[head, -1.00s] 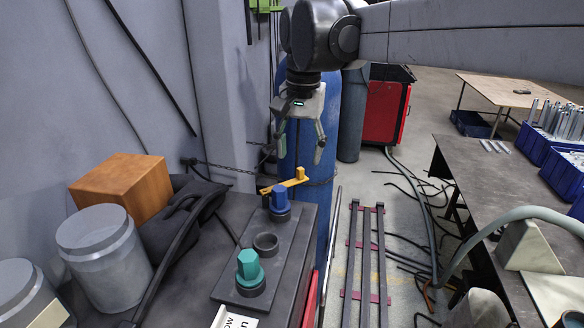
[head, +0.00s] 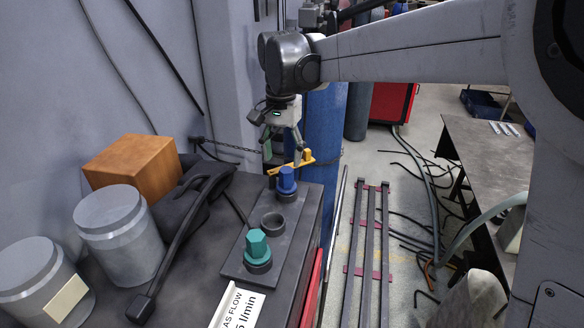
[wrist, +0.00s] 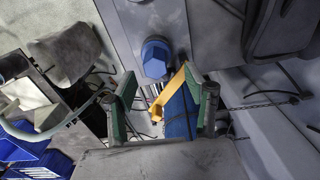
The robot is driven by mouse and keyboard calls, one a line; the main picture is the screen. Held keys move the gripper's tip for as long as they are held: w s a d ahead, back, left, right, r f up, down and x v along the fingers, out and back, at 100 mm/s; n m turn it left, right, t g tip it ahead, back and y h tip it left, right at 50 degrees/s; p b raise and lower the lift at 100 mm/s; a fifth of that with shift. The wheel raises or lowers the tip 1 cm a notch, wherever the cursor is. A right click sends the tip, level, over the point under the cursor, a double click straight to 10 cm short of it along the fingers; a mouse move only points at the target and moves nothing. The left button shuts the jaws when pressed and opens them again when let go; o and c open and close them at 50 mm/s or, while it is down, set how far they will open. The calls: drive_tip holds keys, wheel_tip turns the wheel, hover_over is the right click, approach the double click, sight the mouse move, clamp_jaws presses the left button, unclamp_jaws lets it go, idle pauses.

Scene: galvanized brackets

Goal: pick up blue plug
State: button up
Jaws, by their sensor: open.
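The blue plug (head: 287,181) stands upright in a dark socket on a grey plate (head: 236,270), at the plate's far end in the head view. It also shows in the wrist view (wrist: 156,58), top centre, beyond my fingertips. My gripper (head: 283,157) is open and empty, just above and behind the blue plug in the head view. In the wrist view its two green-padded fingers (wrist: 163,92) are spread apart, and the plug is not between them. A yellow piece (head: 296,164) lies beside the plug, partly behind the fingers.
A teal plug (head: 257,247) and an empty ring socket (head: 272,222) sit on the same plate. A wooden block (head: 133,170), grey canisters (head: 118,232) and a black bag-like item stand left. A blue cylinder (head: 325,130) rises behind the gripper.

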sight(287, 170)
drive_tip(key=shift+w+d+f+p, duration=0.15)
drive_tip(key=shift+f+p, duration=0.1)
drive_tip(key=shift+f, duration=0.7)
drive_tip(key=shift+s+d+f+p, duration=0.15)
drive_tip(key=shift+f+p, duration=0.1)
drive_tip(key=shift+f, duration=0.65)
drive_tip(key=shift+w+d+f+p, duration=0.15)
drive_tip(key=shift+f+p, duration=0.1)
drive_tip(key=shift+f, duration=0.7)
clamp_jaws()
